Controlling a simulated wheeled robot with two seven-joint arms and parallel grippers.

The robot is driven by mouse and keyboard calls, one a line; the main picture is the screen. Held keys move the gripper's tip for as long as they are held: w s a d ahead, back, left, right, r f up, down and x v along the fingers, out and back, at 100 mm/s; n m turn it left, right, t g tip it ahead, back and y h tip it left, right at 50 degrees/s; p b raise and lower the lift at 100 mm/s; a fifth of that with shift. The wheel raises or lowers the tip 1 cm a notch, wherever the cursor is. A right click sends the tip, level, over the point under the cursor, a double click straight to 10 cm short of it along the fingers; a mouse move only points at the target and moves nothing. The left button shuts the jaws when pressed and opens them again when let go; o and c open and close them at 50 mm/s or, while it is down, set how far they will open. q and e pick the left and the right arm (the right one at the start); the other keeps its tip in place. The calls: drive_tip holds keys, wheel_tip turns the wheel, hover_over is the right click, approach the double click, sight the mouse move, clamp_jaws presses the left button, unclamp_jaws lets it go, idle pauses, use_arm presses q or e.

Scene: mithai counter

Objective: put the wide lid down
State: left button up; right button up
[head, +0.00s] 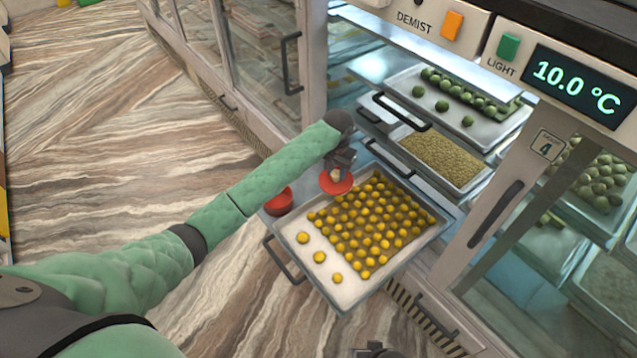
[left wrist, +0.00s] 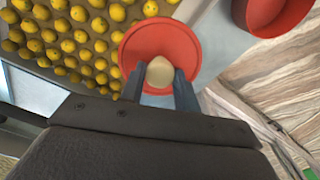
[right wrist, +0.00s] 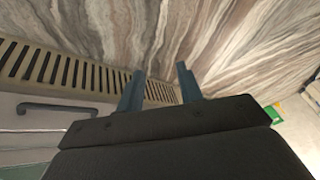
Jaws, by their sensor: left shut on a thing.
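The wide lid (head: 336,186) is a flat red disc with a pale round knob. It also shows in the left wrist view (left wrist: 135,50), where my left gripper (left wrist: 160,78) is shut on the knob. In the head view my left gripper (head: 337,168) holds the lid over the upper left corner of a pulled-out tray of yellow balls (head: 318,280). Whether the lid touches anything beneath is hard to tell. A red round container (head: 279,203) sits beside the tray's left corner, without a lid. My right gripper (right wrist: 160,85) is open and empty, above the floor by a cabinet.
Above the yellow sweets are a tray of grainy sweets (head: 445,158) and a tray of green balls (head: 468,121). A cabinet door handle (head: 291,63) stands out at the left. A display reading 10.0 °C (head: 575,88) is at the right. The floor at the left is clear.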

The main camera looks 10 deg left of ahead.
use_arm(q)
drive_tip(key=shift+d+r, duration=0.15)
drive_tip(key=shift+a, duration=0.3)
drive_tip(key=w+a+f, duration=0.1)
drive_tip(key=a+f, duration=0.1)
drive_tip(key=a, duration=0.1)
drive_tip(key=w+a+f, duration=0.1)
drive_tip(key=a+f, duration=0.1)
drive_tip(key=a, duration=0.1)
drive_tip(key=w+a+f, duration=0.2)
drive_tip(key=a+f, duration=0.1)
drive_tip(key=a, duration=0.1)
drive_tip(key=shift+a, duration=0.1)
drive_tip(key=shift+f, duration=1.95)
use_arm(e)
drive_tip(key=shift+w+a+r+t+y, duration=0.1)
drive_tip(key=shift+w+r+t, duration=0.05)
drive_tip(key=shift+w+t, duration=0.4)
drive_tip(key=shift+w+a+r+t+y, duration=0.15)
drive_tip(key=shift+w+t, duration=0.15)
drive_tip(key=shift+w, duration=0.4)
drive_tip(key=shift+w+r+t+y, duration=0.1)
drive_tip(key=shift+w+r+t, duration=0.05)
drive_tip(key=shift+w+t, duration=0.4)
use_arm(q)
drive_tip(key=shift+f, duration=0.1)
use_arm(e)
drive_tip(key=shift+w, duration=0.1)
